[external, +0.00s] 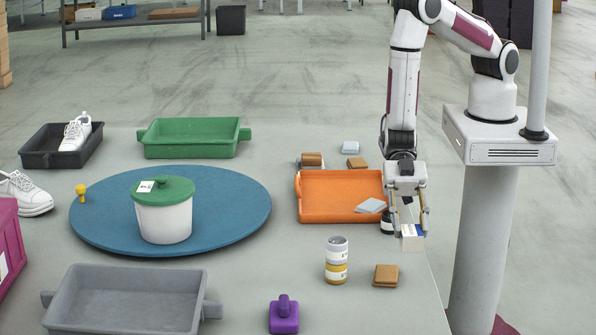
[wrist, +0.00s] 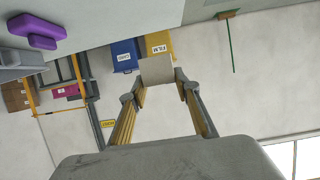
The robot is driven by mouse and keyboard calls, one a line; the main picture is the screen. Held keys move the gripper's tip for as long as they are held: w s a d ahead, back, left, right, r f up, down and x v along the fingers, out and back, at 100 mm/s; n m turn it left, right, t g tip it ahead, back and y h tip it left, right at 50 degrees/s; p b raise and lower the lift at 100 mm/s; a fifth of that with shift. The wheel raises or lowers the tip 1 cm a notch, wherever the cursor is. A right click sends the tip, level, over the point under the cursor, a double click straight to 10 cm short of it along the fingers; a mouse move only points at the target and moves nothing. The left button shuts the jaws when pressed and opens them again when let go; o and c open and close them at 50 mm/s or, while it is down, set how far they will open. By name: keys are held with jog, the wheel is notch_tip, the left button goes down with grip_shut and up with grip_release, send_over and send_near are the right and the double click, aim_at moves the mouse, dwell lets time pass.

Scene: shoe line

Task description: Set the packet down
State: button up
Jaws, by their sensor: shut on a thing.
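The packet (external: 412,242) is a small box, pale on its front with a blue patch at one side. My gripper (external: 409,225) is shut on it near the right edge of the table, and the packet sits between the fingertips. In the wrist view the packet (wrist: 157,71) shows as a plain beige face between the two fingers of my gripper (wrist: 160,80). I cannot tell whether its underside touches the table.
A white pot (external: 164,220) with green lid stands on a blue disc (external: 100,220). A purple weight (external: 283,317) is at the front.

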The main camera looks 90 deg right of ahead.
aim_at(413, 245)
jog(key=shift+s+a+f, duration=0.15)
jog(key=shift+s+f, duration=0.4)
jog(key=shift+f, duration=1.9)
jog(key=shift+f, duration=0.15)
jog(key=shift+f, duration=2.8)
jog(key=shift+f, duration=2.05)
jog(key=shift+f, duration=0.2)
jog(key=o, duration=1.3)
jog(key=shift+c, duration=0.2)
